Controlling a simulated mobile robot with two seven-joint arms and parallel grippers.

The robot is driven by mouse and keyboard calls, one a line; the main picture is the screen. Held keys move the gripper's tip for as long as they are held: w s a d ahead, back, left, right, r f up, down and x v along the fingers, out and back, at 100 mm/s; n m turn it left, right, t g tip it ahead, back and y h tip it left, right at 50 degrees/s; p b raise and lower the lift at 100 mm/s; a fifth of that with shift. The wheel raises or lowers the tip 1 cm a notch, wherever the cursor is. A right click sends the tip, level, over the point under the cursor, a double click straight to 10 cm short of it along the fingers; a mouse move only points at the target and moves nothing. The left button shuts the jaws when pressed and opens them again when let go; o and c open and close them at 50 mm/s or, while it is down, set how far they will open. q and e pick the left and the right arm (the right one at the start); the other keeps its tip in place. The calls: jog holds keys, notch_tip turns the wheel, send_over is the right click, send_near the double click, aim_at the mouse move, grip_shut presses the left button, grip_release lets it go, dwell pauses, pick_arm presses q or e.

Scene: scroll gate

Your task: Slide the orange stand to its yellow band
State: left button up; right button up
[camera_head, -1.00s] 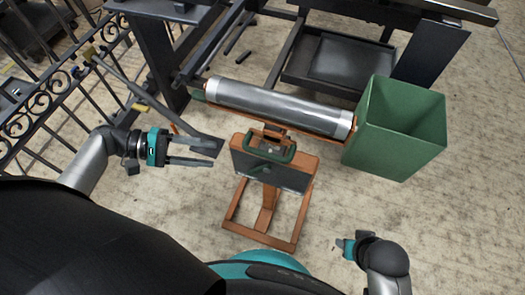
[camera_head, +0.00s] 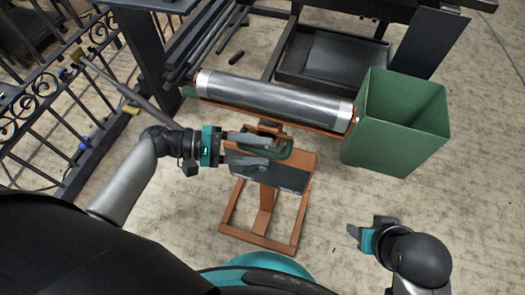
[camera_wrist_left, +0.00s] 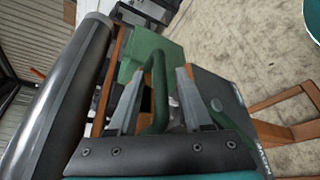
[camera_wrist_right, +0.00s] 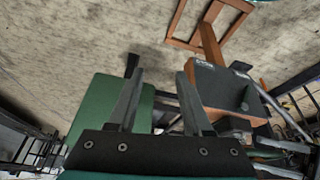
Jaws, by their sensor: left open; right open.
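The orange stand (camera_head: 263,240) is upright on the floor, front centre, with an open base frame and a dark sloped panel (camera_head: 290,178). A green loop handle (camera_head: 289,150) is at its top; the handle also shows in the left wrist view (camera_wrist_left: 160,110). My left gripper (camera_head: 272,149) is open, with its fingers on either side of the handle. Whether they touch it I cannot tell. My right gripper (camera_head: 360,237) is open and empty, low at the right, apart from the stand. No band on the stand's path is clearly visible; a small yellow patch (camera_head: 130,110) shows by the left railing.
A long grey roller (camera_head: 275,97) lies just behind the stand. A green bin (camera_head: 395,150) stands at the roller's right end. A dark metal frame (camera_head: 430,60) is behind, and a scrolled black railing (camera_head: 50,110) is at the left.

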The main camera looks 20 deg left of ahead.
pick_arm(q)
jog(key=shift+w+d+f, duration=0.1)
jog(key=shift+w+d, duration=0.05)
jog(key=shift+d, duration=0.45)
jog(key=shift+c, duration=0.4)
grip_shut()
dwell(0.7)
